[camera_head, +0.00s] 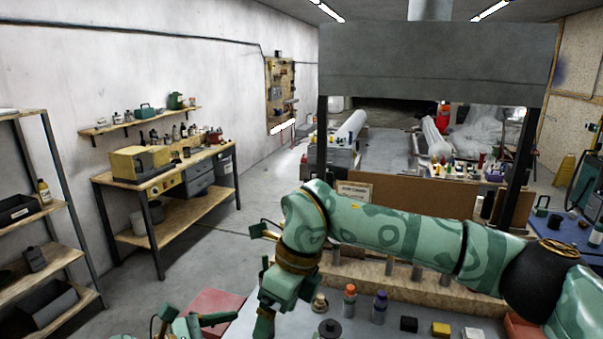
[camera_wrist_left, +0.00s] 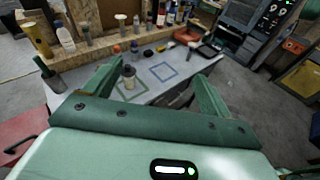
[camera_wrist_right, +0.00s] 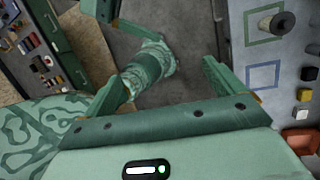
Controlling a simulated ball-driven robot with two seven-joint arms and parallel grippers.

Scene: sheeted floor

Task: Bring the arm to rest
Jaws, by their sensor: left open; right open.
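My right arm (camera_head: 390,230) comes in from the right and reaches across the workbench to its left side. My right gripper (camera_head: 258,282) is open and empty near the bench's left edge. In the right wrist view its fingers (camera_wrist_right: 165,70) are spread, with a patterned green arm part beyond them. My left gripper (camera_head: 198,320) is low at the bottom edge of the head view, partly cut off. In the left wrist view its fingers (camera_wrist_left: 160,68) are apart with nothing held; a dark-topped spool (camera_wrist_left: 128,80) stands on the bench beyond them.
The grey bench (camera_head: 245,328) carries an orange-capped bottle (camera_head: 349,301), a purple-capped bottle (camera_head: 380,307), a black block (camera_head: 408,324) and a yellow block (camera_head: 441,329). Green and blue (camera_wrist_left: 163,72) outlines mark its top. A red surface (camera_head: 212,304) lies left of it. Open floor (camera_head: 205,255) lies beyond.

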